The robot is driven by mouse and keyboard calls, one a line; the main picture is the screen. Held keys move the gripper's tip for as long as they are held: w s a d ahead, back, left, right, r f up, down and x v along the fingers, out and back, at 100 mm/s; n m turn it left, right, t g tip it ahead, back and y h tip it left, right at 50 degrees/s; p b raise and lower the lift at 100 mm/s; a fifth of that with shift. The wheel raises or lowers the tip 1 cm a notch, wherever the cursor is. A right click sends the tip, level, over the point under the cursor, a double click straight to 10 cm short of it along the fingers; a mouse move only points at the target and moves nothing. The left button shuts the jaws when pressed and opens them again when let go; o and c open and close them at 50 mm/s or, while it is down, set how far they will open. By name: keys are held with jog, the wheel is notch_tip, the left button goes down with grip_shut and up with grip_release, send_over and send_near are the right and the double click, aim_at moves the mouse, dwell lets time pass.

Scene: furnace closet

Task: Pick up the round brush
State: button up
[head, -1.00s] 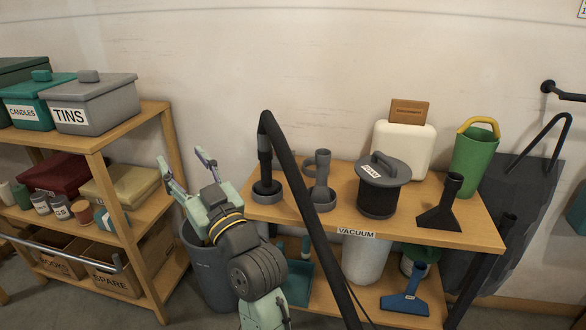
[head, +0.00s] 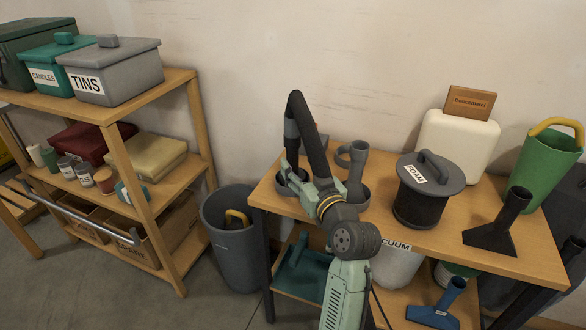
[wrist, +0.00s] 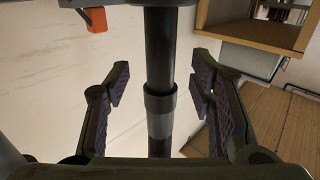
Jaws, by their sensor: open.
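I take the round brush to be the grey vacuum tool (head: 357,160) with an upright tube and a round foot, on the table behind my gripper; its bristles cannot be made out. My gripper (head: 318,178) is open at the table's left end, with its lower part in front of the tool's foot. In the wrist view a dark tube with a grey collar (wrist: 160,115) lies between the open fingers, with gaps on both sides.
The wooden table (head: 440,240) also bears a lidded black canister (head: 420,205), a black flared nozzle (head: 497,225), a white box (head: 455,145) and a green bin (head: 550,170). A grey bucket (head: 232,250) stands on the floor between the table and the left shelf (head: 180,85).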

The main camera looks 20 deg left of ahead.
aim_at(295, 159)
jog(key=p+x, duration=0.1)
jog(key=x, duration=0.3)
jog(key=shift+a, duration=0.1)
jog(key=shift+w+a, duration=0.3)
jog(key=shift+w, duration=0.05)
jog(key=shift+c, duration=0.5)
grip_shut()
